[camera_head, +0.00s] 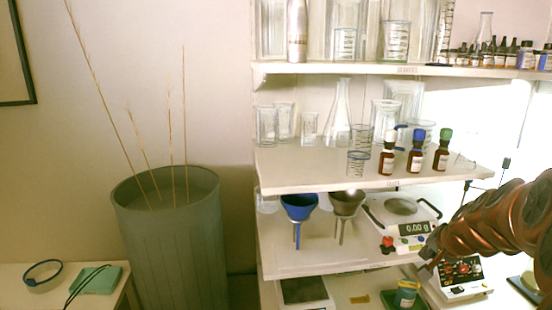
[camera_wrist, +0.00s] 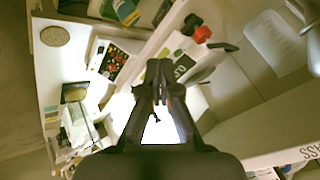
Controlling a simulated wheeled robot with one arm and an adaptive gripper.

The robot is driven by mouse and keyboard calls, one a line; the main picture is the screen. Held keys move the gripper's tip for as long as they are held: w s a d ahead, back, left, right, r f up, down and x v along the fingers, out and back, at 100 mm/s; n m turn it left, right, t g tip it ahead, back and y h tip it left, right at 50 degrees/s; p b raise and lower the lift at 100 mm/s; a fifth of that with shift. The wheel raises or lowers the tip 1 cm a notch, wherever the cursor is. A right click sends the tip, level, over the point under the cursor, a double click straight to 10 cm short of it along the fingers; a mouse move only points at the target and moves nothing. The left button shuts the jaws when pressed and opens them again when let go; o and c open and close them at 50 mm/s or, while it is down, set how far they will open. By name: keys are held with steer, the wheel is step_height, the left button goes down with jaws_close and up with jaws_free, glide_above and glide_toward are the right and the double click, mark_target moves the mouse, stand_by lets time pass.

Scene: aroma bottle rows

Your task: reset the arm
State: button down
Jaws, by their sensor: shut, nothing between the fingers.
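My copper-coloured arm reaches in from the right edge of the head view, in front of the shelf unit. My gripper (camera_head: 428,262) is small there, low in front of the shelves near the scale, and partly hard to make out. In the wrist view my gripper (camera_wrist: 158,72) has its dark fingers together with nothing between them. Brown bottles with a white cap (camera_head: 387,152), a blue cap (camera_head: 416,152) and a green cap (camera_head: 442,150) stand upright in a row on the middle shelf, above and apart from the gripper.
A white scale (camera_head: 402,218) and a blue funnel (camera_head: 299,208) are on the lower shelf (camera_head: 300,258). A device with a dark panel (camera_head: 462,274) sits close beneath my arm. Glassware fills the upper shelves. A grey bin (camera_head: 172,240) with thin sticks stands left.

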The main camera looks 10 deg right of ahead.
steer(key=s+a+f+n+g+y, duration=0.15)
steer(key=s+a, duration=0.25)
steer(key=a, duration=0.4)
steer(key=s+a+f+n+g+y, duration=0.1)
steer(key=s+a+n+g, duration=0.2)
steer(key=a, duration=0.4)
steer(key=s+a+f+n+y, duration=0.1)
steer(key=s+a+n, duration=0.1)
steer(key=s+a, duration=0.45)
steer(key=s+a+f+n+g+h, duration=0.1)
steer(key=s+a+n+g, duration=0.1)
steer(key=s, duration=0.6)
steer(key=s+a+f+n+g, duration=0.1)
steer(key=s+a+n+g, duration=0.2)
steer(key=s, duration=0.6)
steer(key=shift+a+h, duration=0.35)
steer(key=shift+a, duration=0.35)
steer(key=shift+w+d, duration=0.1)
